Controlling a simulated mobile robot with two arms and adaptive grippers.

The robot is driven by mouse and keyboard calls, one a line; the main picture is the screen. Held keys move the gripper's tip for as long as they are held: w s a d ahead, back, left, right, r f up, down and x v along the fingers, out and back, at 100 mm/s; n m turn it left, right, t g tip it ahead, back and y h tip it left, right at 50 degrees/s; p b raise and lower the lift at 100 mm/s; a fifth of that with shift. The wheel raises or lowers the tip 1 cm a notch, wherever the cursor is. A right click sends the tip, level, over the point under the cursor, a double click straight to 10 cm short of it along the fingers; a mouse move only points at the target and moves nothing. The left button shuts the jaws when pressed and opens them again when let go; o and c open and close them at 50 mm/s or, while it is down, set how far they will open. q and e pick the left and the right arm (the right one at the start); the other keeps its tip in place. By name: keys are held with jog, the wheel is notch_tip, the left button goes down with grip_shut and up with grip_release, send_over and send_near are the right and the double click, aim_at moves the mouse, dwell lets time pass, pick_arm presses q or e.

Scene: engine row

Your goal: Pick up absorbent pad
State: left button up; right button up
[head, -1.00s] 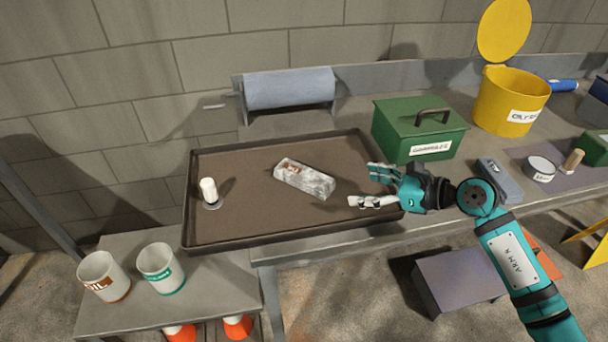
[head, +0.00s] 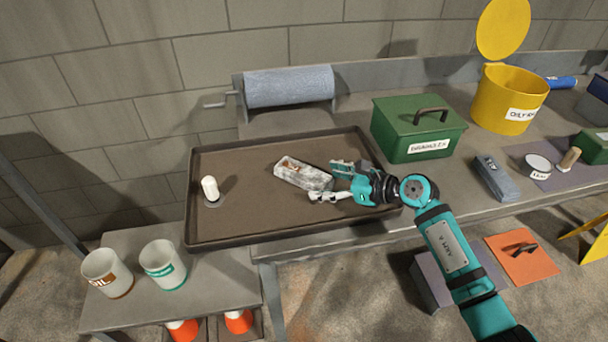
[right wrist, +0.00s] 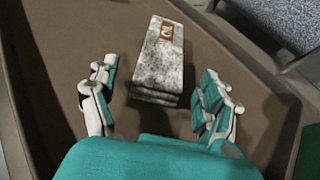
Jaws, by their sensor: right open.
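The absorbent pad (head: 300,173) is a folded, speckled grey-white block with a small brown label. It lies on the brown floor of the dark-rimmed tray (head: 222,243). My right gripper (head: 322,182) is open, with its fingertips at the pad's right end. In the right wrist view the pad (right wrist: 160,62) lies ahead, its near end between the open fingers of my right gripper (right wrist: 157,90). Gaps show on both sides, so the fingers look apart from it. My left gripper is not in view.
A white cylinder (head: 210,188) stands at the tray's left. A green box (head: 417,128) and yellow bin (head: 507,100) are right of the tray. A grey-blue roll (head: 289,87) is behind it. Two cups (head: 107,273) (head: 163,265) stand on the lower shelf. Most of the tray floor is clear.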

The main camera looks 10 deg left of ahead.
jog(key=c, duration=1.2)
jog(key=shift+o, duration=0.2)
jog(key=shift+r, duration=0.1)
jog(key=shift+r, duration=0.5)
notch_tip(320, 180, up, 2)
jog(key=shift+r, duration=0.15)
jog(key=s+d+b, duration=0.1)
jog(key=s+d, duration=0.2)
jog(key=s, duration=0.4)
jog(key=s+d+r, duration=0.1)
jog(key=s+d, duration=0.3)
jog(key=s, duration=0.3)
jog(key=shift+d+r+b, duration=0.2)
jog(key=shift+r+b, duration=0.1)
jog(key=shift+b, duration=0.1)
